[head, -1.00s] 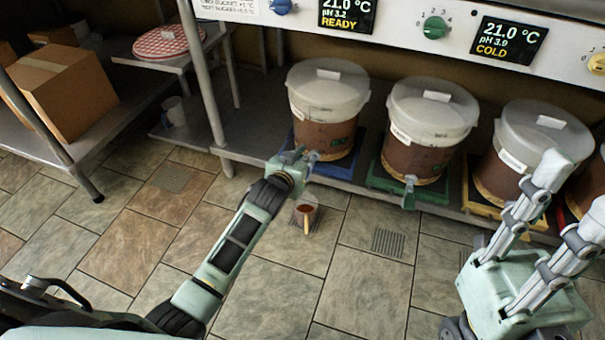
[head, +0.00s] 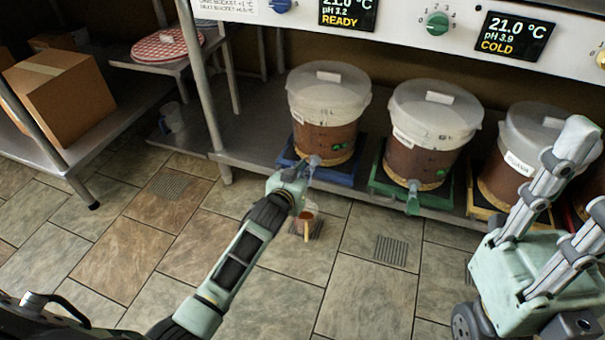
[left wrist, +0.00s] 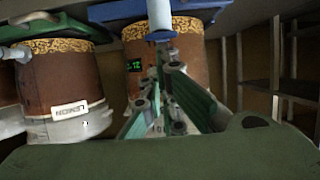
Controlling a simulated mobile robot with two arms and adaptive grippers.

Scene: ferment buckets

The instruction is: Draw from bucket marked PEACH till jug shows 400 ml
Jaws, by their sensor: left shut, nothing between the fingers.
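The bucket on the blue tray (head: 326,115) is brown with a cloudy white lid; its label is not readable. Its tap (head: 313,165) points down at the front, and it shows upside down in the left wrist view (left wrist: 160,22). My left gripper (head: 299,178) is shut and empty, just below and left of that tap; contact cannot be told. My right gripper (head: 590,178) is open and empty at the right. No PEACH mark is legible.
The bucket on the green tray (head: 428,125) reads LEMON on its label in the left wrist view (left wrist: 71,110). Another bucket (head: 510,165) stands on a yellow tray, partly behind my right gripper. A cardboard box (head: 62,95) is at left.

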